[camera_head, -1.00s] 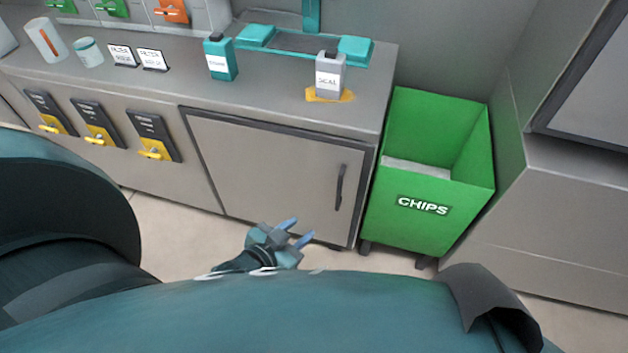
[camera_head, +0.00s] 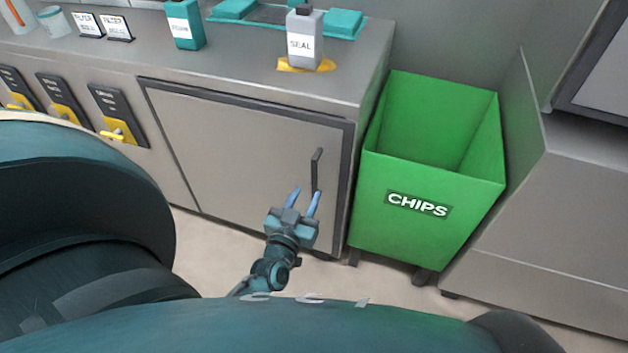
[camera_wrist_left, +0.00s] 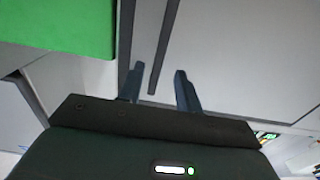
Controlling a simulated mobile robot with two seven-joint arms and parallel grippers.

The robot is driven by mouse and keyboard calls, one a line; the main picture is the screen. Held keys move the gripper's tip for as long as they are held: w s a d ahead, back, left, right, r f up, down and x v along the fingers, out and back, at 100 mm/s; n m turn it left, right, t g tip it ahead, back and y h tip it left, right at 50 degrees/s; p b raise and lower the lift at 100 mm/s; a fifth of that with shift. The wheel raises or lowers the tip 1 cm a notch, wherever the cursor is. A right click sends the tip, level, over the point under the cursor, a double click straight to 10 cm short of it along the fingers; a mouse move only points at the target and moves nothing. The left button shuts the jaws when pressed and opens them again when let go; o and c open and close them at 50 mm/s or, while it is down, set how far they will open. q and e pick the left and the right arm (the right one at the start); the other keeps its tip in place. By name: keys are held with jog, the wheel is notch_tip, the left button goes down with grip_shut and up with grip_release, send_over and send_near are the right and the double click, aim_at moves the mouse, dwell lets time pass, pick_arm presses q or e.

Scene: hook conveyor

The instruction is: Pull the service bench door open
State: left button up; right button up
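The service bench door (camera_head: 230,150) is a flat grey panel in a dark frame, and it is shut. Its dark upright bar handle (camera_head: 316,168) is near the door's right edge. My left gripper (camera_head: 306,190) is open in front of the door, its two blue fingertips pointing at the lower end of the handle. In the left wrist view the handle (camera_wrist_left: 162,45) runs between the two spread fingers of the left gripper (camera_wrist_left: 159,72). No grip on the handle shows, and I cannot tell the exact depth gap. My right gripper is not in view.
A green CHIPS bin (camera_head: 425,165) stands close to the right of the bench. A grey SEAL bottle (camera_head: 304,38) and a teal bottle (camera_head: 184,25) stand on the bench top. Several yellow-handled switches (camera_head: 117,118) are left of the door. Floor in front is clear.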

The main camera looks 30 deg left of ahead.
aim_at(313, 181)
pick_arm(q)
jog(key=b+x, duration=0.1)
jog(key=x, duration=0.6)
jog(key=shift+d, duration=0.1)
jog(key=shift+s, duration=0.1)
grip_shut()
